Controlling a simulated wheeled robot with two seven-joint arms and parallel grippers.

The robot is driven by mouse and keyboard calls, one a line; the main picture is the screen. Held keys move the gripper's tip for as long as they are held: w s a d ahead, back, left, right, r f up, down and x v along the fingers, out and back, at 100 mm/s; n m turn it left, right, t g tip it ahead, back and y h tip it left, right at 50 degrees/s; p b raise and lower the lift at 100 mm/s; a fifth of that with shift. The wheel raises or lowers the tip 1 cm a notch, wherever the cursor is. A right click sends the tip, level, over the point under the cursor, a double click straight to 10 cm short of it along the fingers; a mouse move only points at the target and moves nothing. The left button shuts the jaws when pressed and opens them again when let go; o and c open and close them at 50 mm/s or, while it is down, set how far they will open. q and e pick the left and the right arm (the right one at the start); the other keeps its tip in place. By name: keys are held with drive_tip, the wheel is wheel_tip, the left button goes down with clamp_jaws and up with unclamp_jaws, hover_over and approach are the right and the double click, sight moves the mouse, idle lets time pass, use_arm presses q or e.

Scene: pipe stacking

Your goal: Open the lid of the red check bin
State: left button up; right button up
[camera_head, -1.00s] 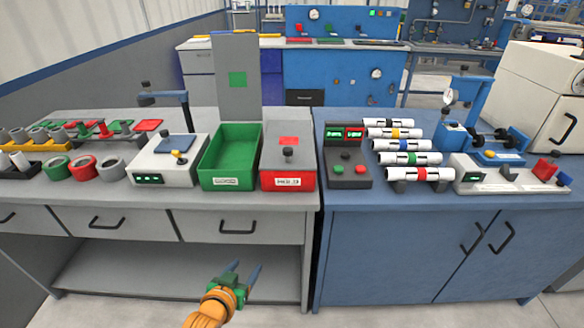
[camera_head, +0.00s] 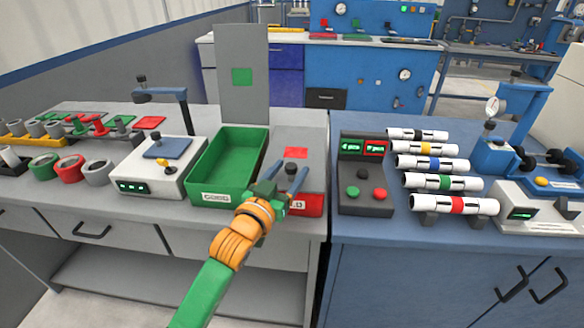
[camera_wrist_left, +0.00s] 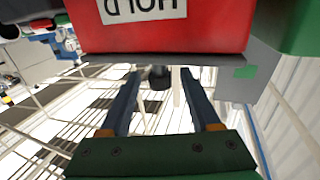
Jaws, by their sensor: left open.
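The red bin (camera_head: 312,205) stands on the grey bench, right of the green bin. Its grey lid (camera_head: 316,145) with a red square lies shut on top. A dark lid knob (camera_head: 290,168) shows between the fingers in the head view. My left gripper (camera_head: 289,172) is open and empty in front of the bin, its fingers pointing at the lid. In the left wrist view, which is upside down, the red bin (camera_wrist_left: 225,25) with its label fills the top. The dark knob (camera_wrist_left: 159,77) appears between the open fingers (camera_wrist_left: 157,95); contact is not visible. My right gripper is out of view.
The open green bin (camera_head: 205,187) is close on the left, its grey lid (camera_head: 243,75) upright behind it. A control box (camera_head: 366,205) with buttons stands to the right, beside a rack of white pipes (camera_head: 455,205). A white device (camera_head: 150,180) is farther left.

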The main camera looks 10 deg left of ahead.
use_arm(q)
drive_tip(key=shift+w+d, duration=0.2)
drive_tip(key=shift+w, duration=0.45)
clamp_jaws()
idle(0.9)
